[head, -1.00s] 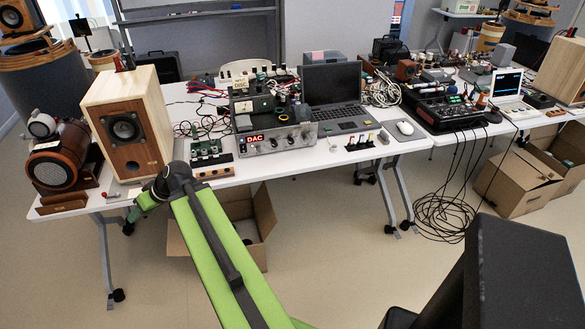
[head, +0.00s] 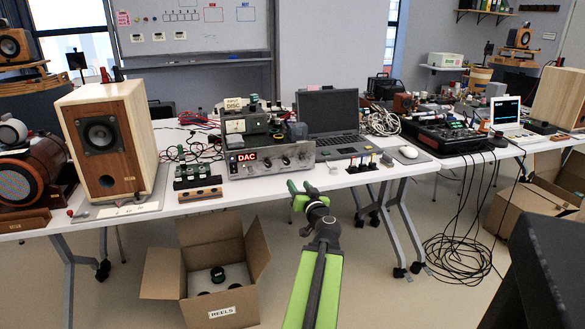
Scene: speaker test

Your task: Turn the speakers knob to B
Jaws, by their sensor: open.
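A silver amplifier (head: 270,160) with a red-lit DAC display (head: 247,157) stands on the white table, its front facing me. Dark knobs (head: 286,160) sit on the right half of its front panel. Their lettering is too small to read, so I cannot tell which is the speakers knob or where it points. My gripper (head: 299,188) is open and empty, in front of the table's front edge and below the amplifier's right part in the head view. It appears apart from the knobs. My green arm reaches up to it from below.
A wooden speaker (head: 104,140) stands at the left. A wooden block (head: 198,194) lies left of the amplifier. A laptop (head: 331,120) and small black-topped pieces (head: 362,165) are to its right. An open REELS carton (head: 212,285) stands on the floor below.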

